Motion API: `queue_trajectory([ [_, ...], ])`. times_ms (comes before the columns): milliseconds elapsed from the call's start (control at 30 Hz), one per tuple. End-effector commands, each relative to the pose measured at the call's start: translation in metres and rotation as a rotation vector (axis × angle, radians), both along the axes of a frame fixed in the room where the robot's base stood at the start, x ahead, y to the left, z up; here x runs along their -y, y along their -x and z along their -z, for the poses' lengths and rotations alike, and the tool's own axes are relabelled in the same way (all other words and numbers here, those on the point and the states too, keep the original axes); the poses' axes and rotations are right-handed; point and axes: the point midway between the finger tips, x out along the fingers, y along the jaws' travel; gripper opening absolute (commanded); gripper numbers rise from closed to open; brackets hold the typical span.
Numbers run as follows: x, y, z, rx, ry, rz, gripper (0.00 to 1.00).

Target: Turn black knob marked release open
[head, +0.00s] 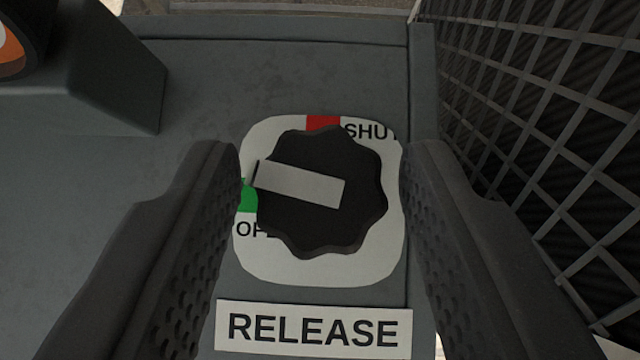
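The black knob (322,228) has a scalloped edge and sits on a white dial plate (350,270). The plate has a red mark (323,123) by "SHUT" at the top and a green mark (246,197) by "OPEN" at the left, both words partly covered. The knob's pale pointer bar (300,184) points left and slightly up, its end close to the green mark. A white label (314,328) reading "RELEASE" is below. My gripper (320,165) is open, one finger on each side of the knob, with visible gaps between fingers and knob.
A wire grille (540,130) over dark fins runs along the right, close to the right finger. A grey raised block (90,80) with an orange and black part (12,50) stands at upper left. The grey panel (220,90) between is bare.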

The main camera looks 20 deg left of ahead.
Motion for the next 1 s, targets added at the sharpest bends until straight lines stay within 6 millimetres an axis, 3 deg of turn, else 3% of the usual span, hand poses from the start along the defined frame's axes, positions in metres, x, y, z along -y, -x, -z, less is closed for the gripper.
queue_trajectory([
  [33, 0.0000, 0.0000, 0.0000, 0.000, 0.000, 0.000, 0.27],
  [100, 0.0000, 0.0001, -0.0001, 0.000, 0.000, 0.000, 0.07],
  [1000, 0.0025, -0.0014, -0.0027, 0.002, -0.001, -0.185, 0.07],
])
